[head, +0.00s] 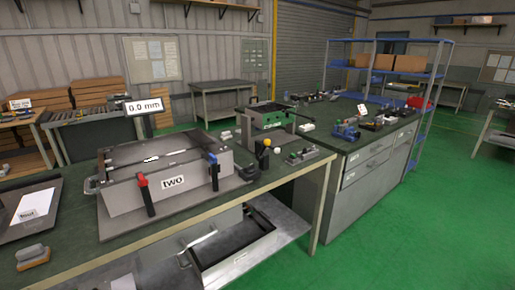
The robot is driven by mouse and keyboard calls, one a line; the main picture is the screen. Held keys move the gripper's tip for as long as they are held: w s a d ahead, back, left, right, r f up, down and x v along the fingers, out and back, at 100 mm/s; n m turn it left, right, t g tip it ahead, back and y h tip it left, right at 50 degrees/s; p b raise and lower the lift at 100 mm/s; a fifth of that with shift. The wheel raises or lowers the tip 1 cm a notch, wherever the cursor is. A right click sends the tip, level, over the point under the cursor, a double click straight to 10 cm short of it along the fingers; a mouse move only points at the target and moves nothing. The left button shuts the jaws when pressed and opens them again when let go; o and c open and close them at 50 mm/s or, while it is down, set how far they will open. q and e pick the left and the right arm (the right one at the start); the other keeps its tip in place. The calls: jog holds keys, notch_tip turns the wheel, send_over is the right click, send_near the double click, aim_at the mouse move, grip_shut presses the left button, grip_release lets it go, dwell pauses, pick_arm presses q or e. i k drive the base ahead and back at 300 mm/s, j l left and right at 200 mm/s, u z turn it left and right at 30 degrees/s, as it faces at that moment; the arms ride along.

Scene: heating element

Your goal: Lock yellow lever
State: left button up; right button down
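A red-topped lever (143,181) and a blue-topped lever (213,160) stand upright along the fixture's front. Neither of my grippers shows in the head view.
A display reading "0.0 mm" (144,106) rises behind the fixture. A dark tray (28,210) and a brush-like block (33,256) lie at the left. A green-topped frame (266,115) stands behind the yellow lever. The green floor at right is clear.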

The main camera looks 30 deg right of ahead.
aim_at(267, 142)
jog(key=i+l+z, duration=0.15)
jog(key=i+l, duration=0.15)
jog(key=i+l+z, duration=0.1)
jog(key=i+l, duration=0.15)
jog(key=i, duration=0.3)
jog(key=z, duration=1.85)
